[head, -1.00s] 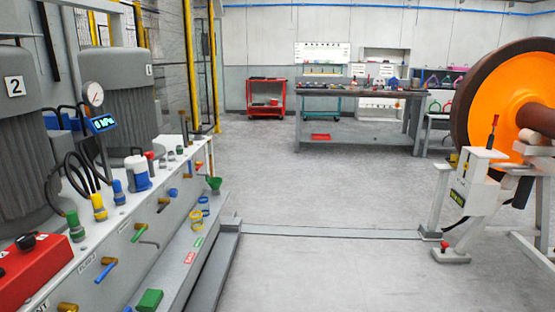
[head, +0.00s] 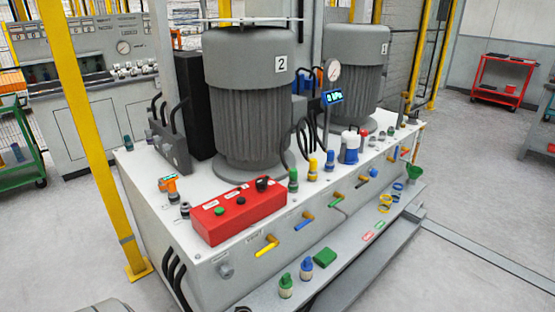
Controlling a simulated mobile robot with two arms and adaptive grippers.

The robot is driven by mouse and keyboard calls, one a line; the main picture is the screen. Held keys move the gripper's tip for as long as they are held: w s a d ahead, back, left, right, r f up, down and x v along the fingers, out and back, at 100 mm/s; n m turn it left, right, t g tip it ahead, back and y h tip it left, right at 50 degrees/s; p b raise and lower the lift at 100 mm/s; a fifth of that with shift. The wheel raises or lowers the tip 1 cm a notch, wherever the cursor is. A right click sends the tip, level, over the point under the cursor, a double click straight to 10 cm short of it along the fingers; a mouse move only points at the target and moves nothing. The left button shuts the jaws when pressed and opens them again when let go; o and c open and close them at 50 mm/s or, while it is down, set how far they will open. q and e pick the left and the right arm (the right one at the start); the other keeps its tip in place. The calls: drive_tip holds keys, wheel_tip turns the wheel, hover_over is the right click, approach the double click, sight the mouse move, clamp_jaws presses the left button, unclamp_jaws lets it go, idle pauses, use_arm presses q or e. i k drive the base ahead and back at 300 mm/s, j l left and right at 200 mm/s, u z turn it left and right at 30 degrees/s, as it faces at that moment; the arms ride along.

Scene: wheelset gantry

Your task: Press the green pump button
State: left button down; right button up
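A red control box (head: 238,216) sits on the near front edge of the white pump unit's top. A green button (head: 219,211) is on its top face at the left end. A small dark button (head: 240,200) is near the middle, and a black knob (head: 262,184) is at the right end. White labels mark the controls but are too small to read. Neither of my grippers is in view.
The pump unit (head: 205,278) carries a motor marked 2 (head: 250,110) behind the box and another motor (head: 357,65) farther right. Coloured levers, including a yellow one (head: 267,248), stick out in front. A yellow post (head: 88,140) stands left.

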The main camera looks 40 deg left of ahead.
sight(219, 210)
drive_tip(key=u, duration=1.6)
